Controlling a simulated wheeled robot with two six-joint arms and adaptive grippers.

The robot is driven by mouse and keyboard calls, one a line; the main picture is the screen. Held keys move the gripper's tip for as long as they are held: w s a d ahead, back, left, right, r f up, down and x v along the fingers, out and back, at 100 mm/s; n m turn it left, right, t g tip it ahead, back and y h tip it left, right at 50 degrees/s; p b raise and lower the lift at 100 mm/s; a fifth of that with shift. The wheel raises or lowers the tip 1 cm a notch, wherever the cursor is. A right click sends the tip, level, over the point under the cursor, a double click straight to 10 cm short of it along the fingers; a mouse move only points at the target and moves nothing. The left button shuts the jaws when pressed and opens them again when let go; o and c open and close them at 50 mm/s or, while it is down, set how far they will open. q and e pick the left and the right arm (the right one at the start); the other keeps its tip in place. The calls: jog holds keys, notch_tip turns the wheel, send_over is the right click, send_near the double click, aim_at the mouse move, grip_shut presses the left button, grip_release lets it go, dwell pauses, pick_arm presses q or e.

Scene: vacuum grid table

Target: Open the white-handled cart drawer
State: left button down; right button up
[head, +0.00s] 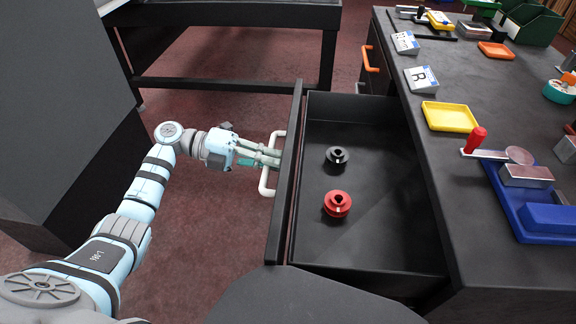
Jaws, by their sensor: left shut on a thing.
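The white-handled drawer (375,225) is pulled out to the left of the cart, and its dark interior shows. Its white handle (266,181) is on the outer face of the drawer front (286,185). My left gripper (272,158) is at this handle, its fingers shut on the bar. Part of the bar is hidden by the fingers. My right gripper is not in view.
A black knob (337,156) and a red knob (337,203) lie in the drawer. The cart top (455,186) holds a yellow tray (450,117) and a blue tray (521,229). An orange handle (370,58) is farther back.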

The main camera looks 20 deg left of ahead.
pick_arm(q)
jog(key=shift+f+v, duration=0.25)
jog(key=shift+v, duration=1.05)
jog(key=c, duration=1.9)
grip_release()
jog(key=v, duration=1.2)
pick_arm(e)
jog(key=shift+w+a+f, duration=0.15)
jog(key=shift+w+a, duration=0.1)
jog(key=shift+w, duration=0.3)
pick_arm(q)
jog(key=shift+a+f, duration=0.1)
